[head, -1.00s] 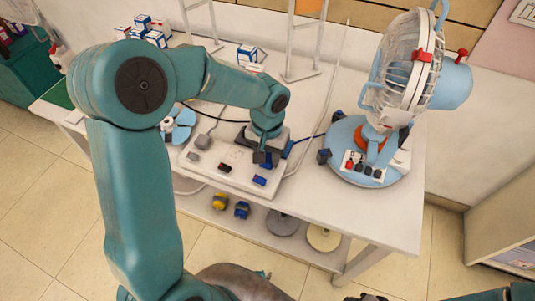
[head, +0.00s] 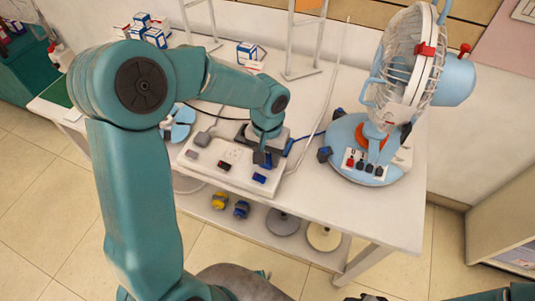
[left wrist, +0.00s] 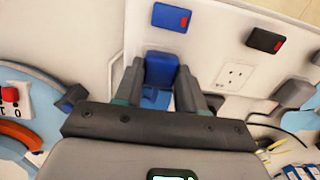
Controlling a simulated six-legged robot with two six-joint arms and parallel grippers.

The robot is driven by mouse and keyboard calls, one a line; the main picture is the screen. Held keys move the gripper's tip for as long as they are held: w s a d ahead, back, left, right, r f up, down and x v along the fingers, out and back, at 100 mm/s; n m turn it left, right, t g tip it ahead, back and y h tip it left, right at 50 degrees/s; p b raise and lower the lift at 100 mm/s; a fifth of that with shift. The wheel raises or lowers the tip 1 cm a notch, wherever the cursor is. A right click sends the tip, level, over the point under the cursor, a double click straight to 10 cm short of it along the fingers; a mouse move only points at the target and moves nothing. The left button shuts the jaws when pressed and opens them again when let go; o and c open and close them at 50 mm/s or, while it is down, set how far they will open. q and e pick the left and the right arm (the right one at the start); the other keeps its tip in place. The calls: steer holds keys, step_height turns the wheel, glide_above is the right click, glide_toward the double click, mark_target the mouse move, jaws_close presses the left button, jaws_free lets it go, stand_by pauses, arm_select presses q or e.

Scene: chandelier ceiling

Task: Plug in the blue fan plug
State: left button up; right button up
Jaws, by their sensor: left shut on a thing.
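My left gripper (head: 262,160) is over the right part of the white socket board (head: 210,169) on the table. In the left wrist view its fingers (left wrist: 160,92) are closed on the blue plug (left wrist: 162,70). The plug lies over the board, in line with the blue switch (left wrist: 171,17) and beside an open socket (left wrist: 233,76). The socket face under the plug is hidden, so I cannot tell whether it is seated. The blue fan (head: 405,75) stands upright to the right on a round base. My right gripper does not show clearly.
White racks and small boxes (head: 247,52) stand behind. The table's front right is clear. Weights lie on the lower shelf.

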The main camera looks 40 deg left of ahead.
arm_select(q)
steer(key=o, duration=1.1)
steer(key=shift+c, duration=0.2)
steer(key=shift+r, duration=0.1)
step_height(320, 180, up, 16)
steer(key=p, duration=0.2)
steer(key=shift+s, duration=0.1)
